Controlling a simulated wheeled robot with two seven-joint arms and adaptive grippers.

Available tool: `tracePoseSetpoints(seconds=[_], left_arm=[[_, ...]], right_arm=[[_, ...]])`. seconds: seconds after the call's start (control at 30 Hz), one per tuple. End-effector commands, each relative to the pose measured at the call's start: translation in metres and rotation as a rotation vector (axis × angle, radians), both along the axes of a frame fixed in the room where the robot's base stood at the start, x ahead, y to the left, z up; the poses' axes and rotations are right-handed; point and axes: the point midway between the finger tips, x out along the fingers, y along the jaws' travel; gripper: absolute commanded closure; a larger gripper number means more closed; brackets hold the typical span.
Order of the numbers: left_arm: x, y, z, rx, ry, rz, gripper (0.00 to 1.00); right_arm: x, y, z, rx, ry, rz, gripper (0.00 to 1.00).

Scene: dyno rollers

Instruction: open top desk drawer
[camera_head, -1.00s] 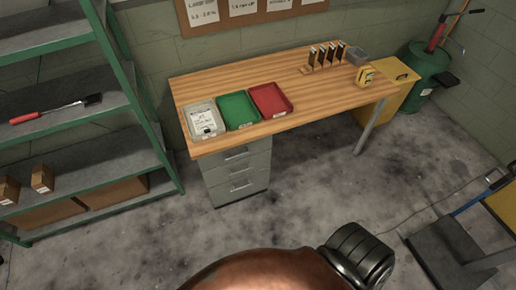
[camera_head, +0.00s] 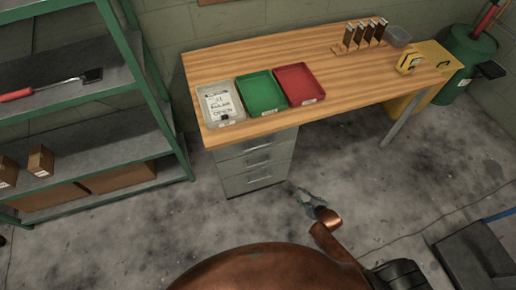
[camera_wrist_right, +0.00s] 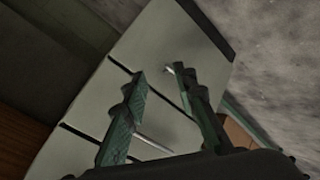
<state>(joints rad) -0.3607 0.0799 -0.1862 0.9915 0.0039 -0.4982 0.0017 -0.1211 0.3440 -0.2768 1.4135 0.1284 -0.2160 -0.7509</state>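The desk (camera_head: 330,72) has a light grey drawer unit (camera_head: 226,186) under its left end, with the drawers stacked. The top drawer (camera_head: 232,151) looks closed, with a thin bar handle (camera_head: 257,146). My right gripper (camera_head: 306,196) is low, to the right of the unit in the head view. In the right wrist view, my right gripper (camera_wrist_right: 166,95) is open and empty, its fingers apart before the tilted drawer fronts (camera_wrist_right: 90,102). One handle (camera_wrist_right: 153,144) shows between the fingers and another (camera_wrist_right: 168,69) near the right fingertip. Their drawers are hard to tell. My left gripper is not in view.
Grey (camera_head: 224,103), green (camera_head: 260,94) and red (camera_head: 299,84) trays stand on the desk above the drawers. A green-framed shelf (camera_head: 154,92) stands to the left. The floor (camera_head: 340,170) before the desk is mostly clear. A desk leg (camera_head: 407,118) stands at the right.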

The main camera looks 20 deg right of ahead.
Motion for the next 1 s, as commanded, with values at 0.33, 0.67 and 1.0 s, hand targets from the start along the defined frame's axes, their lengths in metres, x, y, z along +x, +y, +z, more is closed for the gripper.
tracePoseSetpoints(seconds=[0.33, 0.67, 1.0], left_arm=[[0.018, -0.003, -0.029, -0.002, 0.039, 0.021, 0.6], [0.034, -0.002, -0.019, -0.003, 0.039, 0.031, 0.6], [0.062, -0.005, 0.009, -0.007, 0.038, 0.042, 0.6]], right_arm=[[0.12, 0.105, 0.204, -0.3, -0.542, 0.461, 0.74], [0.142, 0.133, 0.236, -0.348, -0.63, 0.516, 0.74], [0.183, 0.151, 0.226, -0.348, -0.627, 0.514, 0.74]])
